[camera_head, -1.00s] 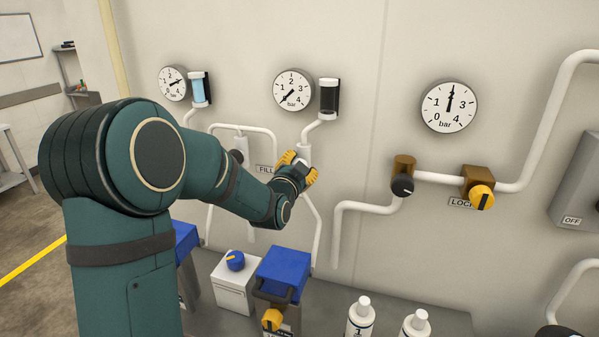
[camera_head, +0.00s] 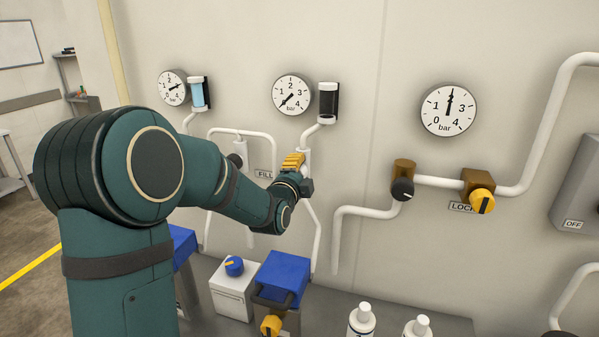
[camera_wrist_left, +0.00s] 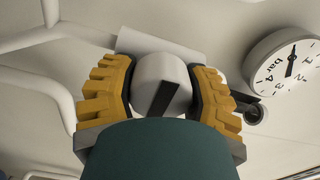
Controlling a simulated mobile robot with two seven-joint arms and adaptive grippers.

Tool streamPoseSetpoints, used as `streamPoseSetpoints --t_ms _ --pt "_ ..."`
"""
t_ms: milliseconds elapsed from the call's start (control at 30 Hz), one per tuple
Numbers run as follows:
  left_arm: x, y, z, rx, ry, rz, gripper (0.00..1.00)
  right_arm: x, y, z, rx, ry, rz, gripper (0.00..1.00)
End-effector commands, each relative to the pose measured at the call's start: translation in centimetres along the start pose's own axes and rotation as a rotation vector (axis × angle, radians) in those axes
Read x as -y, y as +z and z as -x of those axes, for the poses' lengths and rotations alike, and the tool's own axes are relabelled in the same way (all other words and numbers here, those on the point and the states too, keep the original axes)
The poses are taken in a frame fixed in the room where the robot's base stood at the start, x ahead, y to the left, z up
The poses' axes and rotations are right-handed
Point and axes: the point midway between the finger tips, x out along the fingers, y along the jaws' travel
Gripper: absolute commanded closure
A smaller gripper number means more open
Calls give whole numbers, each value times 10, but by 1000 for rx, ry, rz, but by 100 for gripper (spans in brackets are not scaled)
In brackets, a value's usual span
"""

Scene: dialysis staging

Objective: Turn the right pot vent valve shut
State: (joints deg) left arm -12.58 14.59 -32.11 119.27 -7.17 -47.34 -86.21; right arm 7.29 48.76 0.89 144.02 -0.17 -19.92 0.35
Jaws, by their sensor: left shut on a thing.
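My left gripper (camera_head: 294,163) is at the vertical white pipe below the middle wall gauge, right of the FILL label. In the left wrist view its yellow fingers (camera_wrist_left: 162,92) lie on both sides of a pale round valve knob (camera_wrist_left: 158,80) with a black pointer mark, and are shut on it. The fingers and wrist hide this knob in the head view. No label on it can be read, so I cannot confirm its name from the pictures. My right gripper is not in view.
The middle gauge (camera_head: 291,95) and a dark sight glass (camera_head: 328,101) are above the gripper. A blue-topped box (camera_head: 282,272) and a white box with a blue knob (camera_head: 234,265) stand below. A black knob (camera_head: 402,189) and a yellow knob (camera_head: 481,201) are on pipes to the right.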

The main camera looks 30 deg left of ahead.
Motion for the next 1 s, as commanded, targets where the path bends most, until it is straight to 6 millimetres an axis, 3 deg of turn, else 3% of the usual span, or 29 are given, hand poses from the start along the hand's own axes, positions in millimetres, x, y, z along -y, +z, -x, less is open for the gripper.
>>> streamPoseSetpoints --t_ms 600,633,700,1000 --pt "-2 0 0 -1 5 -39 86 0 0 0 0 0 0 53" --pt "-2 0 0 -1 5 -39 37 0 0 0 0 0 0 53" --pt "-2 0 0 -1 4 -39 18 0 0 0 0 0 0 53" --pt "-1 0 1 0 2 -38 18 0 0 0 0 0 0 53"
